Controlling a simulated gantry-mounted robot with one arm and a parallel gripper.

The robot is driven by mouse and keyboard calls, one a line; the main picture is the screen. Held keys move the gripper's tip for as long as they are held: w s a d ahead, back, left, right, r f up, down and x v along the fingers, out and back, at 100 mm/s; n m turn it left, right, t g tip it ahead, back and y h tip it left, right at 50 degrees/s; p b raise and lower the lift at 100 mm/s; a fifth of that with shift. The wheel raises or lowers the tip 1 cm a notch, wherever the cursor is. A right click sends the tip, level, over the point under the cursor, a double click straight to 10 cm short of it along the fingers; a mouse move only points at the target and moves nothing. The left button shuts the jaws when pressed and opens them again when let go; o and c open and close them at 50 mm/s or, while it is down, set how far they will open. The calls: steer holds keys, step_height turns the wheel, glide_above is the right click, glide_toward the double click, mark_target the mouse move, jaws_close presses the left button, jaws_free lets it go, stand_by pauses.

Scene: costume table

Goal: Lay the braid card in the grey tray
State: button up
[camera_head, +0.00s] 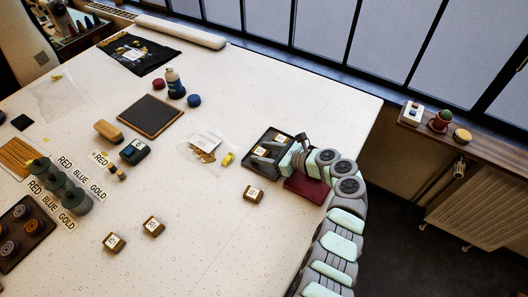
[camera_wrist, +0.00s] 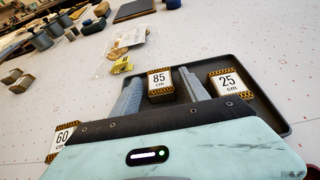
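The dark grey tray (camera_head: 262,137) lies near the table's right edge; its rim (camera_wrist: 255,75) also shows in the wrist view. Two small brown cards are in it. One is marked 85 cm (camera_wrist: 159,82) and stands at the tray's left part in the wrist view; the other is marked 25 cm (camera_wrist: 229,83) and is to its right. My gripper (camera_wrist: 162,78) is low at the tray, its fingers apart on either side of the 85 cm card, with small gaps showing. A 60 cm card (camera_wrist: 63,137) lies outside the tray, left of my gripper. No label names the braid.
Two more cards (camera_head: 115,241) (camera_head: 153,226) lie at the table's front. A clear bag (camera_head: 207,145) and a yellow clip (camera_head: 227,159) are left of the tray. Bare table lies around the 60 cm card.

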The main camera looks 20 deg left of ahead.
steer(key=shift+r, duration=0.2)
steer(key=p+v, duration=0.2)
steer(key=v, duration=1)
